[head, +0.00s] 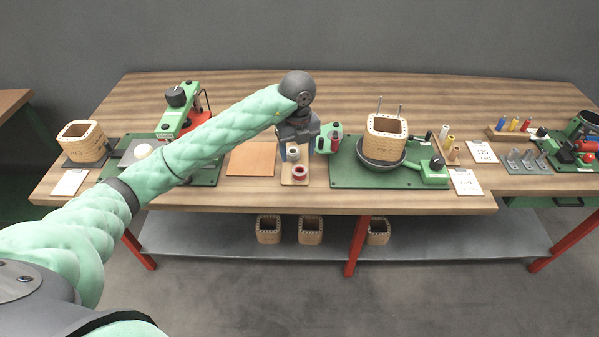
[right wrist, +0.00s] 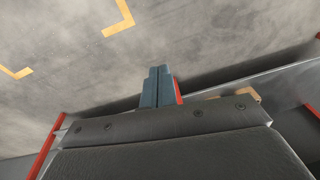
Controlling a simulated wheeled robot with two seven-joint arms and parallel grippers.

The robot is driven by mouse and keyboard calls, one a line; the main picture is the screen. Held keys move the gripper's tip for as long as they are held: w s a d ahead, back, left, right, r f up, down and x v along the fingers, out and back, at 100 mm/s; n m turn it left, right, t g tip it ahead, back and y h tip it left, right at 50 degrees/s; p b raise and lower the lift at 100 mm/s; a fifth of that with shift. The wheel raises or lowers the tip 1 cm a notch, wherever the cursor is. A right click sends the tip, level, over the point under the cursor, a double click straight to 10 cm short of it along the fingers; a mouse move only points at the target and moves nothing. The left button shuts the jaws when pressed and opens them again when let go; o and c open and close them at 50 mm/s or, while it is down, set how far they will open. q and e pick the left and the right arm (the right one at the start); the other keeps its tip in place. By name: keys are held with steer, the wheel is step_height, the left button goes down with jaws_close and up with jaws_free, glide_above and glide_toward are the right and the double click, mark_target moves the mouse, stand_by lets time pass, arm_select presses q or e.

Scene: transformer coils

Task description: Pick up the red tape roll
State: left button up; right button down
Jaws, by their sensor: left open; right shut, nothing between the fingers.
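The red tape roll (head: 300,173) lies at the front end of a small light wooden board on the workbench. A pale roll (head: 293,153) stands behind it on the same board. My left gripper (head: 294,150) is open and points down over the back part of the board, around or just above the pale roll; I cannot tell which. The red roll is in front of the fingers, apart from them. My right gripper (right wrist: 158,88) is shut and empty in the right wrist view, with the floor behind it; the head view does not show it.
A red bottle (head: 336,140) and a green plate (head: 345,177) with a wooden coil form (head: 387,125) are just right of the board. A flat orange-brown sheet (head: 251,158) lies left. My left arm crosses the bench's left part. The bench's front edge is clear below the board.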

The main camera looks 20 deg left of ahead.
mark_target(300, 166)
arm_select(q)
steer(key=shift+f, duration=0.65)
steer(key=f+p, duration=0.2)
steer(key=f, duration=0.1)
steer(key=f+p, duration=0.1)
steer(key=f, duration=0.1)
steer(key=shift+s+d+f, duration=0.15)
steer(key=shift+s+d, duration=0.1)
steer(key=shift+d, duration=0.1)
steer(key=c, duration=1)
steer(key=shift+c, duration=0.2)
arm_select(e)
step_height(300, 166, down, 12)
steer(key=s+d, duration=0.1)
steer(key=shift+s, duration=0.4)
steer(key=shift+d+f, duration=0.1)
